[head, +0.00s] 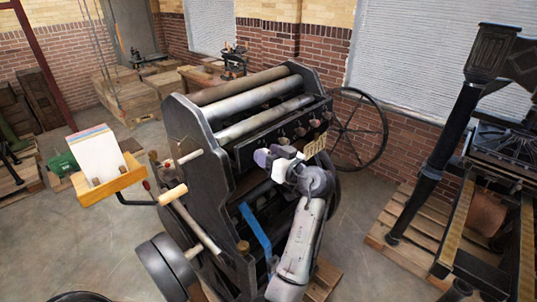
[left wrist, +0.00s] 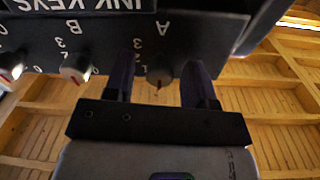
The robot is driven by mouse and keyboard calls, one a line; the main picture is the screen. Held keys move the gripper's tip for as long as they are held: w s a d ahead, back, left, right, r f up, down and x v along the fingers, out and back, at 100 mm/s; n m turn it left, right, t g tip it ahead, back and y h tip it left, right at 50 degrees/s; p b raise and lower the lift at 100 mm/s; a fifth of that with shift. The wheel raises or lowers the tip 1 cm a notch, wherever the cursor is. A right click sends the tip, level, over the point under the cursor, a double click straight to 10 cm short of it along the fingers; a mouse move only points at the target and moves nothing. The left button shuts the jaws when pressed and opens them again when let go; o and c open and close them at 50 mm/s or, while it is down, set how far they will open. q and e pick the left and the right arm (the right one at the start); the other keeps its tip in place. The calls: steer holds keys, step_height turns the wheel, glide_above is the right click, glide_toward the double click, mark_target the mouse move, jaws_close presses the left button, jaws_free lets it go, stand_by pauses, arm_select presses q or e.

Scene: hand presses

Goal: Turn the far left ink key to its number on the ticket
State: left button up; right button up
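The ink key marked A (left wrist: 160,70) is a dark round knob on the black ink key panel (left wrist: 215,42) of the press. The left wrist view shows the panel upside down. My left gripper (left wrist: 158,82) has its two dark fingers on either side of key A, with a visible gap on both sides. In the head view, my left gripper (head: 276,158) is at the near end of the row of keys and hides key A. Key A's exact setting is too small to tell. My right gripper is not visible.
Key B (left wrist: 75,68) and another key (left wrist: 10,68) sit beside key A, clear of the fingers. The press has long rollers (head: 250,98) above the panel and a large handwheel (head: 357,128) behind. A wooden paper tray (head: 107,184) stands left. Another press (head: 435,150) stands right.

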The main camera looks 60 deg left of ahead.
arm_select(q)
steer(key=c, duration=0.9)
steer(key=shift+o, duration=0.2)
steer(key=m+p, duration=0.1)
steer(key=m, duration=0.2)
steer(key=shift+r+m+p, duration=0.1)
steer(key=shift+m+p, duration=0.25)
steer(key=shift+m, duration=0.05)
steer(key=m+p, duration=0.2)
steer(key=m, duration=0.1)
steer(key=shift+r+m, duration=0.1)
steer(key=shift+m, duration=0.3)
steer(key=m+p, duration=0.5)
steer(key=shift+m, duration=0.3)
steer(key=shift+f+m+p, duration=0.25)
steer(key=shift+m+p, duration=0.65)
steer(key=shift+m, duration=0.2)
